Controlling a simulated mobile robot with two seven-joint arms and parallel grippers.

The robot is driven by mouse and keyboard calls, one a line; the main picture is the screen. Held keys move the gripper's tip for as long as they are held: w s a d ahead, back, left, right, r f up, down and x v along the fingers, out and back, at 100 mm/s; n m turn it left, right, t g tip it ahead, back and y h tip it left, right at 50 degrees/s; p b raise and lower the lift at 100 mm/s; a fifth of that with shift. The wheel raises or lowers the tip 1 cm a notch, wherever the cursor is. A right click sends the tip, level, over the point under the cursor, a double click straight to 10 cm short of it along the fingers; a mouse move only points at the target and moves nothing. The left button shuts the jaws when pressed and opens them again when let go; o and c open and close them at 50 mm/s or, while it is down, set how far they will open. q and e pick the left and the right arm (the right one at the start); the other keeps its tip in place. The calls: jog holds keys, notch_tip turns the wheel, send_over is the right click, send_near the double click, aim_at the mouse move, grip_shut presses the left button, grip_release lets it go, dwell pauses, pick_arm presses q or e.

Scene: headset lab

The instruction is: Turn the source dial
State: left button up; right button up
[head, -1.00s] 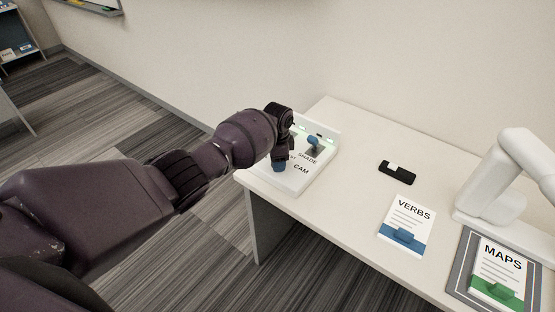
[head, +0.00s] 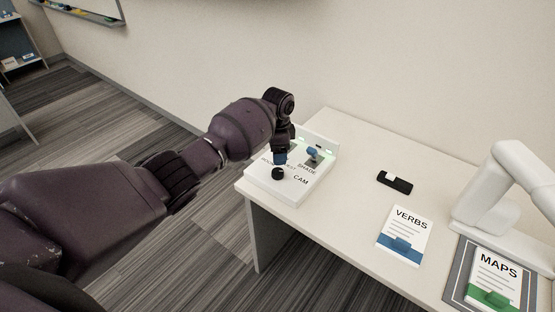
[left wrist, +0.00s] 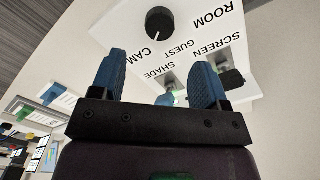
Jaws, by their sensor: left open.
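The source dial (head: 278,173) is a round black knob on the white control panel (head: 292,196), at the left end of the table. It also shows in the left wrist view (left wrist: 160,23), with ROOM, GUEST and CAM printed around it. A light mark on the knob's edge lies on the side near CAM. My left gripper (head: 281,157) is over the panel, just behind the dial in the head view. In the left wrist view its blue fingers (left wrist: 158,78) are apart, with nothing held and the dial beyond the tips. My right gripper is out of view.
A blue-tipped SHADE switch (head: 312,153) and a SCREEN switch (left wrist: 231,77) are close beside my fingers. A black device (head: 395,182), a VERBS card (head: 405,228), a MAPS card (head: 497,277) and a white arm-like stand (head: 487,200) are farther right.

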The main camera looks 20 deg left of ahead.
pick_arm(q)
notch_tip(320, 180, up, 2)
jog(key=shift+r, duration=0.1)
dwell(0.4)
